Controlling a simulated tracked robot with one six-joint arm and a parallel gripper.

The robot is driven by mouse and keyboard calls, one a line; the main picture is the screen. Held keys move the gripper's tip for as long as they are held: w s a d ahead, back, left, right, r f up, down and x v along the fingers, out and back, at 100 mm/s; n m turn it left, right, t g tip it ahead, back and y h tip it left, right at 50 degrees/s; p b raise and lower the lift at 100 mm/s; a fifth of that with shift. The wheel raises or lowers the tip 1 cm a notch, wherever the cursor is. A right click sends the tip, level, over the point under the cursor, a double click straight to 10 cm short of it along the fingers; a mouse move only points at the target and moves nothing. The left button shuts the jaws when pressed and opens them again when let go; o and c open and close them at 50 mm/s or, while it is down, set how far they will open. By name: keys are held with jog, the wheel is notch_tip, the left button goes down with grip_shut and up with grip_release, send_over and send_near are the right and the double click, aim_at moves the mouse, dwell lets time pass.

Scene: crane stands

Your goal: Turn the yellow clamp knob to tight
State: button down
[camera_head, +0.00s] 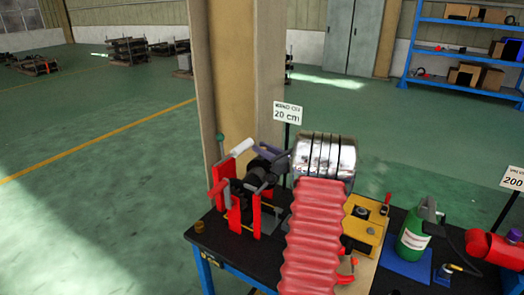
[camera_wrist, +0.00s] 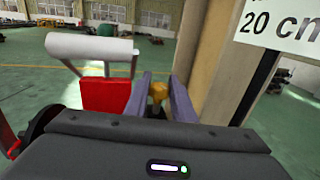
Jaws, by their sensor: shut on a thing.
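The yellow clamp knob (camera_wrist: 158,92) shows in the wrist view between the two purple-grey fingers of my gripper (camera_wrist: 161,98). The fingers are shut on it from both sides. Its lower part is hidden behind the dark gripper body, and I see no mark that tells how tight it is. In the head view my gripper is among the red stand parts (camera_head: 219,172) on the dark bench, and I cannot make out the knob there. A white roller handle (camera_head: 241,147) on a red upright stands beside the gripper; it also shows at the left of the wrist view (camera_wrist: 92,47).
A "20 cm" sign (camera_head: 287,114) stands close behind my arm. A tall tan column (camera_head: 230,70) rises behind the bench. A yellow box (camera_head: 362,229), a green bottle (camera_head: 413,236) and a red object (camera_head: 492,247) stand to the right. Floor to the left is clear.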

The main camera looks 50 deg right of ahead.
jog(key=shift+m+g+h, duration=0.8)
jog(key=shift+m+h, duration=1)
jog(key=shift+h, duration=1.1)
jog(key=c, duration=1.5)
grip_release()
notch_tip(320, 180, up, 10)
jog(key=shift+f, duration=0.1)
